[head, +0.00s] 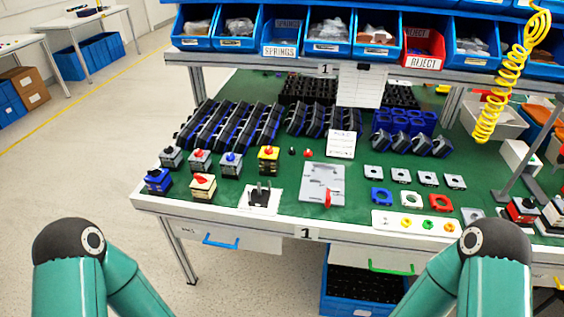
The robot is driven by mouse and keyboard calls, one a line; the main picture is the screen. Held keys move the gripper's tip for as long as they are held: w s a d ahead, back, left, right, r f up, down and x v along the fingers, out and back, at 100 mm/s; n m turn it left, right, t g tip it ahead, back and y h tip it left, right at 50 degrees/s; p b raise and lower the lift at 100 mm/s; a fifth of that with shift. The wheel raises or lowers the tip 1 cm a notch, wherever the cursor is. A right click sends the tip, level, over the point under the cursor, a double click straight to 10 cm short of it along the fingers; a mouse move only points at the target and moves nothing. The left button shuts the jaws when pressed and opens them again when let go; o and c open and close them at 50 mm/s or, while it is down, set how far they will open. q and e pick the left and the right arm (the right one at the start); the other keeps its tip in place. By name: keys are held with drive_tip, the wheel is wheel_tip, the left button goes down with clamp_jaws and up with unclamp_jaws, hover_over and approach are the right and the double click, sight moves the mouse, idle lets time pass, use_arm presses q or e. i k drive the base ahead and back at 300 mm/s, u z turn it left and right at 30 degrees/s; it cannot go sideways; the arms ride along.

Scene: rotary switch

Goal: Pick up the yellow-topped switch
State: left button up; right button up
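The yellow-topped switch (268,155) stands upright on the green bench mat in the head view, left of centre. It has a yellow top plate, a red knob and a dark body. It is at the right end of the back row of switches, and nothing touches it. My two teal arms show at the bottom left and bottom right corners. Neither gripper is in view.
Grey, blue and cream-bodied switches (203,186) stand to its left. A dark pronged fixture (260,194) is in front of it, and a grey plate (322,184) lies to its right. Black and blue racks (230,124) stand behind. Blue bins (240,25) hang above.

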sight(269, 164)
drive_tip(key=z, duration=0.1)
drive_tip(key=k, duration=0.95)
drive_tip(key=u, duration=0.1)
drive_tip(key=i, duration=1.4)
drive_tip(key=u, duration=0.7)
